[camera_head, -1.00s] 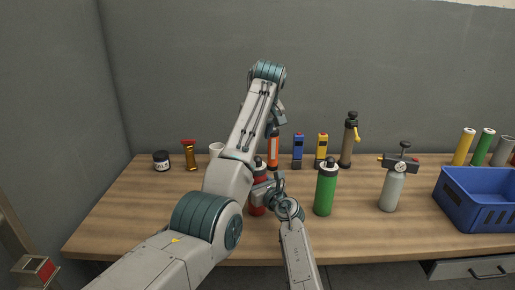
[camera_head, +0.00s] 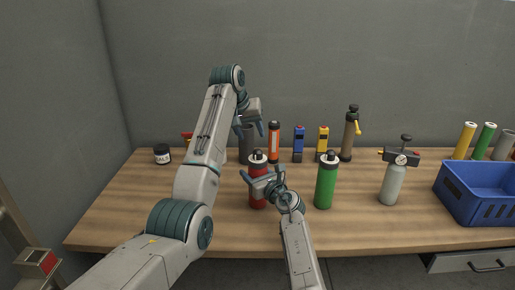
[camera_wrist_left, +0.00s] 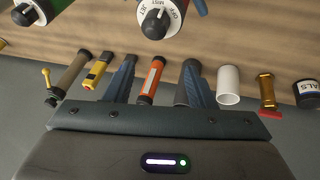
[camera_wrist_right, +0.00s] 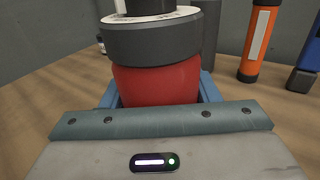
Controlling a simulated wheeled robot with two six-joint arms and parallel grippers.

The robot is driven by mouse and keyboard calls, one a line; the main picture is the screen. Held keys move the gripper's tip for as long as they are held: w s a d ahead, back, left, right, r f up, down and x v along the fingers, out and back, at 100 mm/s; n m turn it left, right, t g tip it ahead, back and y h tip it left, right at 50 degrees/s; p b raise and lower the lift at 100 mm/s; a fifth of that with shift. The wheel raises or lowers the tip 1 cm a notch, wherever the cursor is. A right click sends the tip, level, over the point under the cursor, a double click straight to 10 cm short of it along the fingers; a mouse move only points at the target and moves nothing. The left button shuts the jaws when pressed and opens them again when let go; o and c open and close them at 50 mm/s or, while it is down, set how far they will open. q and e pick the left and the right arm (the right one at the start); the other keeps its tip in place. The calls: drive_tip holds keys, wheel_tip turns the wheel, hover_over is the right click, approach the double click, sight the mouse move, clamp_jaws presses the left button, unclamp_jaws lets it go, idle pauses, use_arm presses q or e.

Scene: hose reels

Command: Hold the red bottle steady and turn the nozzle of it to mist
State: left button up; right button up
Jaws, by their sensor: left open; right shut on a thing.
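The red bottle (camera_head: 257,197) stands upright on the wooden table, with a dark collar and a dark nozzle (camera_head: 257,156) on top. In the left wrist view the nozzle (camera_wrist_left: 156,22) sits on a white dial marked OFF, MIST and JET; I cannot tell which mark it points to. My right gripper (camera_head: 264,182) is shut around the red body below the collar, which also shows in the right wrist view (camera_wrist_right: 155,83). My left gripper (camera_head: 250,126) is open and empty, up behind and slightly left of the bottle, apart from it. Its two fingers (camera_wrist_left: 157,78) show spread.
A green bottle (camera_head: 326,187) stands close to the right. A grey sprayer with a gauge (camera_head: 393,184) and a blue crate (camera_head: 482,202) are farther right. An orange tube (camera_head: 274,143) and several other items line the back. The front left of the table is clear.

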sight(256, 151)
use_arm(q)
drive_tip(key=s+a+f+m+h, duration=0.2)
drive_tip(key=s+a+m+h, duration=0.3)
drive_tip(key=a+m+h, duration=0.6)
drive_tip(key=shift+m+t+y, duration=0.3)
drive_tip(key=shift+m+y, duration=0.5)
drive_tip(key=x, duration=0.9)
drive_tip(key=s+d+r+x, duration=0.1)
drive_tip(key=x, duration=0.4)
drive_tip(key=shift+d, duration=0.1)
drive_tip(key=shift+c, duration=0.2)
